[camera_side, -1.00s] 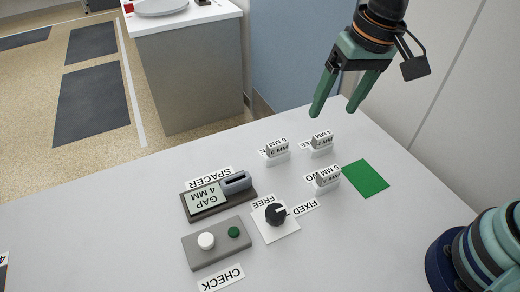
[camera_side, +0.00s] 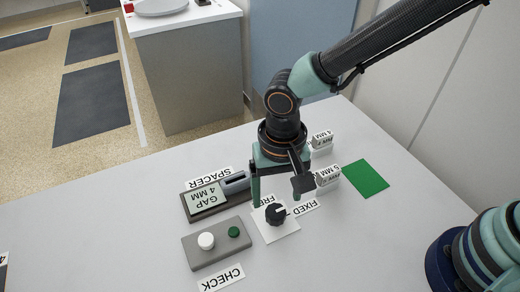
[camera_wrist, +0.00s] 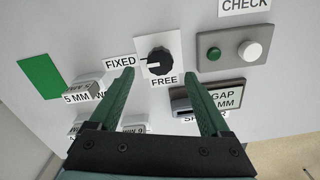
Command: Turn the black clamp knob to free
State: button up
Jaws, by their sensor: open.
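The black clamp knob (camera_side: 275,214) sits on a white plate on the table; it also shows in the wrist view (camera_wrist: 159,62). Its white pointer mark faces the FIXED label (camera_wrist: 121,62). The FREE label (camera_wrist: 164,80) lies along another side of the plate. My gripper (camera_side: 279,200) is open and empty, pointing down over the knob's area. In the wrist view its two green fingers (camera_wrist: 159,75) reach up on either side of the knob, apart from it. The side view partly hides the FREE label behind a finger.
The spacer unit (camera_side: 234,182) with its GAP 4 MM display stands left of my gripper. The grey check box (camera_side: 217,244) has a white button and a green one.

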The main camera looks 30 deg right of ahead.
aim_at(276, 212)
jog(key=shift+f, duration=2.5)
grip_shut()
